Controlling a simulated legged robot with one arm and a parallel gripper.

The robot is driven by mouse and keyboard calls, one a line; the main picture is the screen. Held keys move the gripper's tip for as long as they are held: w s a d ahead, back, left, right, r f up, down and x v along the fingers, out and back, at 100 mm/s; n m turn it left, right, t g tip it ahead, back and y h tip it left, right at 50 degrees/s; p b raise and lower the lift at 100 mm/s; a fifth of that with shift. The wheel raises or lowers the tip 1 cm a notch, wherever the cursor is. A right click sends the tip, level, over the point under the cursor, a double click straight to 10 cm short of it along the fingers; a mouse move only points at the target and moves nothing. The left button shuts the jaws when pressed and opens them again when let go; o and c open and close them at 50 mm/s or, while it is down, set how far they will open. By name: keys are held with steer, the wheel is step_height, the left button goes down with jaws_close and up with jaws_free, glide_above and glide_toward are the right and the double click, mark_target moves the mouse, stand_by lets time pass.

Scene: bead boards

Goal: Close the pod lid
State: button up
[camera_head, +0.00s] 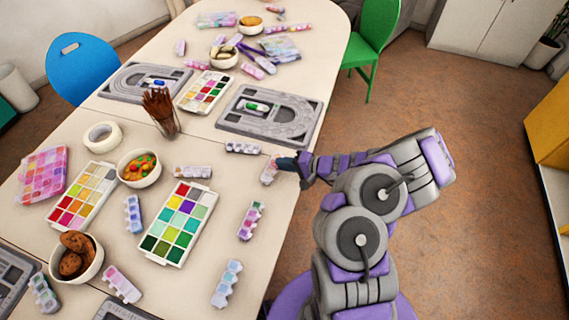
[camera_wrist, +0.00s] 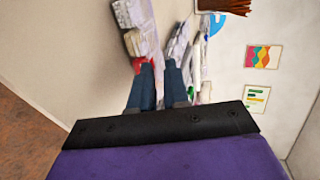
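A small pod (camera_head: 268,172), a pale strip of little cups with some pink in it, stands near the table's right edge in the head view. My gripper (camera_head: 280,164) is right beside it, low over the table edge. A pale pod with red (camera_wrist: 134,18) lies just beyond the left fingertip there. I cannot tell whether fingers and pod touch, or how its lid stands.
Other pods (camera_head: 242,148) and (camera_head: 250,221) lie close by. Bare tabletop lies between the nearby pods.

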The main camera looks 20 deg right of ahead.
steer(key=shift+o, duration=1)
steer(key=shift+r, duration=0.1)
steer(key=p+v, duration=0.5)
steer(key=v, duration=1.2)
steer(key=shift+d, duration=0.25)
